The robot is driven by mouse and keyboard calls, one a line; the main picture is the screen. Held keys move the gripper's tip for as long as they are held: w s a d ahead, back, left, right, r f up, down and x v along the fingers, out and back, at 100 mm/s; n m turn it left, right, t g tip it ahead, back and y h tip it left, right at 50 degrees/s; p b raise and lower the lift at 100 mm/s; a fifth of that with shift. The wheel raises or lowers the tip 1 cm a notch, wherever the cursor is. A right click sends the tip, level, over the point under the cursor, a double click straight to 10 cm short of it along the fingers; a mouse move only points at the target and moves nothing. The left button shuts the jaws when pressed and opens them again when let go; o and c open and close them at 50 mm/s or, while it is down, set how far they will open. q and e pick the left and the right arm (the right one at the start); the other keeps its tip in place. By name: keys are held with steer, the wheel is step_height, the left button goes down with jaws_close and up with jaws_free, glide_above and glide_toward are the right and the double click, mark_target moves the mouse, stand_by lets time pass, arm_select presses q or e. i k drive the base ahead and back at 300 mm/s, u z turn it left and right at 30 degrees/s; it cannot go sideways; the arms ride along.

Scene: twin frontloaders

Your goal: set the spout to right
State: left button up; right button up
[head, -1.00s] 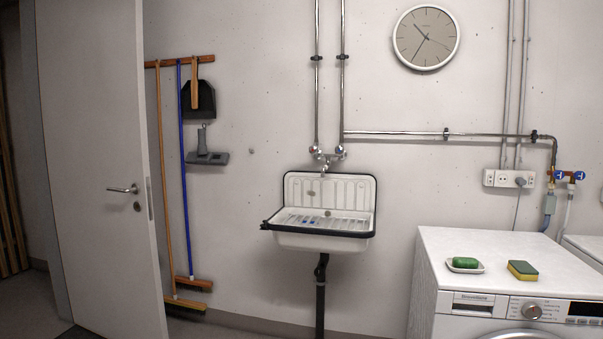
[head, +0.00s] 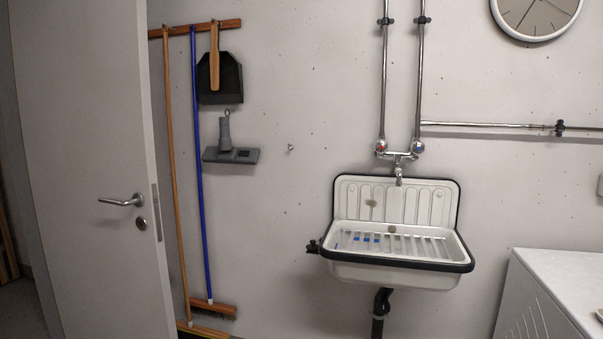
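The spout (head: 398,176) hangs from the wall tap (head: 399,156) above the white sink (head: 396,272). It is short in this view and appears to point toward me and down, near the middle of the tap. The tap has a red-marked knob (head: 381,147) on the left and a blue-marked knob (head: 417,148) on the right. The sink has a dark rim and a slatted grid over its basin. Neither of my grippers is in view.
An open door (head: 90,170) stands at the left. Brooms (head: 198,180) and a dustpan (head: 220,78) hang beside it. A white washing machine (head: 565,285) stands at the lower right, partly cut off. The wall left of the sink is mostly bare.

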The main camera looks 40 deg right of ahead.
mark_target(398, 171)
steer(key=z, duration=0.1)
steer(key=i, duration=1.65)
steer(key=z, duration=0.6)
